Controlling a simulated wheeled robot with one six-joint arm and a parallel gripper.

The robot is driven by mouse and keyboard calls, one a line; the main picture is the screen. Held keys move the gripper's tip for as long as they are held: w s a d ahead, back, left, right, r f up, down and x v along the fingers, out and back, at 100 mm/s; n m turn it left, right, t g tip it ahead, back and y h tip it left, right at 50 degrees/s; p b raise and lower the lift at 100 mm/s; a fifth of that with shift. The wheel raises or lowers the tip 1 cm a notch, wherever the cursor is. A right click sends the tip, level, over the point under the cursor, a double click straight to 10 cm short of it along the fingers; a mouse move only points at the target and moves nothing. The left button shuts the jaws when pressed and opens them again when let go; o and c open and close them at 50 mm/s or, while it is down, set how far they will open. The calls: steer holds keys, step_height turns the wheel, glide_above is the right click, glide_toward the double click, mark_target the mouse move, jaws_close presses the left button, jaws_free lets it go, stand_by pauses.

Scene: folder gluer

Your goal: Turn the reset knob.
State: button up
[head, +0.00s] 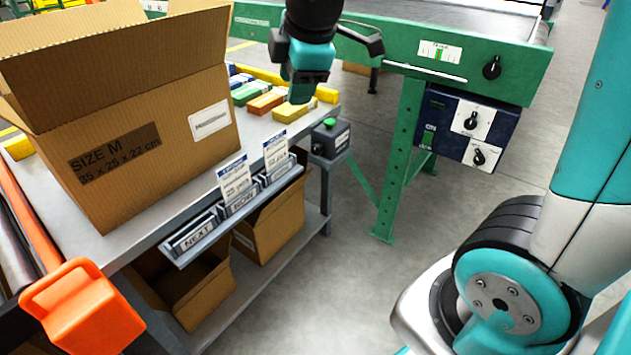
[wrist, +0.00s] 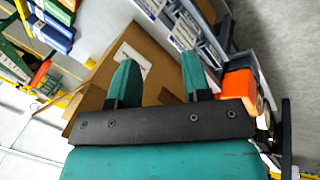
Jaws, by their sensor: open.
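A dark blue control panel (head: 432,110) hangs under the green machine frame at the right in the head view. It carries two black knobs on white plates, an upper knob (head: 471,121) and a lower knob (head: 479,156). A third black knob (head: 492,68) sits on the green frame above. Their labels are too small to read, so I cannot tell which is the reset knob. My gripper (head: 302,92) is above the table's right end, left of the panel and apart from all knobs. In the wrist view its two teal fingers (wrist: 157,62) are spread and empty. No knob shows there.
A large open cardboard box (head: 150,150) stands on the grey table, with small coloured boxes (head: 265,103) behind. A grey box with a green button (head: 330,124) is at the table's corner. A green leg (head: 400,160) stands left of the panel. Floor before the panel is clear.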

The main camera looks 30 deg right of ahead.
mark_target(317, 148)
steer(key=w+d+f+n+h+b, duration=0.1)
steer(key=w+d+f+b, duration=0.4)
steer(key=f+b, duration=0.2)
steer(key=w+d+f+n+t+h+b, duration=0.1)
steer(key=w+d+f+n+b, duration=0.1)
steer(key=w+d+f+b, duration=0.2)
steer(key=w+d+f+n+h+b, duration=0.1)
steer(key=w+d+f+b, duration=0.4)
steer(key=f+b, duration=0.6)
steer(key=shift+w+d+f+n, duration=0.1)
steer(key=shift+w+f, duration=0.25)
steer(key=shift+f, duration=0.55)
steer(key=shift+w+d+f+n, duration=0.15)
steer(key=shift+w+f, duration=0.15)
steer(key=shift+f, duration=0.55)
steer(key=shift+w+d+f+n, duration=0.1)
steer(key=shift+w+f, duration=0.25)
steer(key=shift+f, duration=0.55)
steer(key=c, duration=0.6)
